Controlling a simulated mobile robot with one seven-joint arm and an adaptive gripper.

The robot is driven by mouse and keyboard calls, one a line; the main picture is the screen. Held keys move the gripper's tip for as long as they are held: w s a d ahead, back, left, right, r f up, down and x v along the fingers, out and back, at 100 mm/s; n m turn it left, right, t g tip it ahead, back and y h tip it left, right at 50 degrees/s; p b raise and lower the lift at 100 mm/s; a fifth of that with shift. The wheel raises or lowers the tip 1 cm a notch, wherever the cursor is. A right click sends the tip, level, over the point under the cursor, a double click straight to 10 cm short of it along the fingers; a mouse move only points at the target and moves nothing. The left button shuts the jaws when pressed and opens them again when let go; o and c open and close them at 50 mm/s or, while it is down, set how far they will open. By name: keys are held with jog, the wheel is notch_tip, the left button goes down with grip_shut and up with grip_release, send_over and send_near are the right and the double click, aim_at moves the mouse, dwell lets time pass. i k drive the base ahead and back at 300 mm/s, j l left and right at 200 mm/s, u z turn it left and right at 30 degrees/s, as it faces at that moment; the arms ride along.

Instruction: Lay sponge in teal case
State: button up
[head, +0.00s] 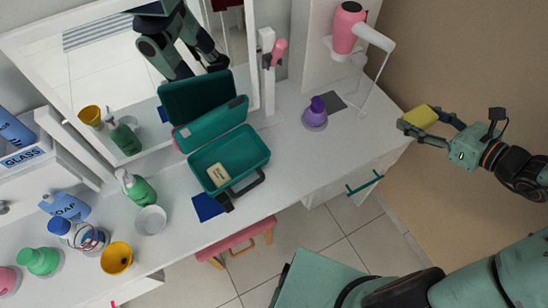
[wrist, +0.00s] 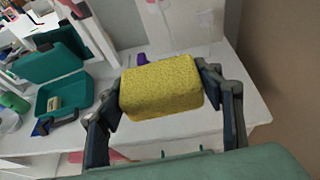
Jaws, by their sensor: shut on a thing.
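The yellow sponge (head: 420,116) is held between the fingers of my gripper (head: 425,129), past the right end of the white counter in the head view. In the wrist view the sponge (wrist: 161,87) fills the space between the two fingers of my gripper (wrist: 163,92). The teal case (head: 262,157) lies open on the counter, well to the left of my gripper. Its lid is raised against the mirror and a small beige block (head: 218,174) lies inside. The open case also shows at the left of the wrist view (wrist: 84,88).
A purple bottle (head: 316,112) stands on the counter between case and gripper, near a dark square (head: 333,100) and a pink hair dryer (head: 347,27) on a holder. Green bottle (head: 140,188), white bowl (head: 151,220) and yellow cup (head: 116,258) stand left of the case.

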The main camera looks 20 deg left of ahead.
aim_at(244, 156)
jog(key=l+u, duration=0.15)
jog(key=u, duration=0.2)
jog(key=l+u, duration=0.15)
jog(key=u, duration=0.2)
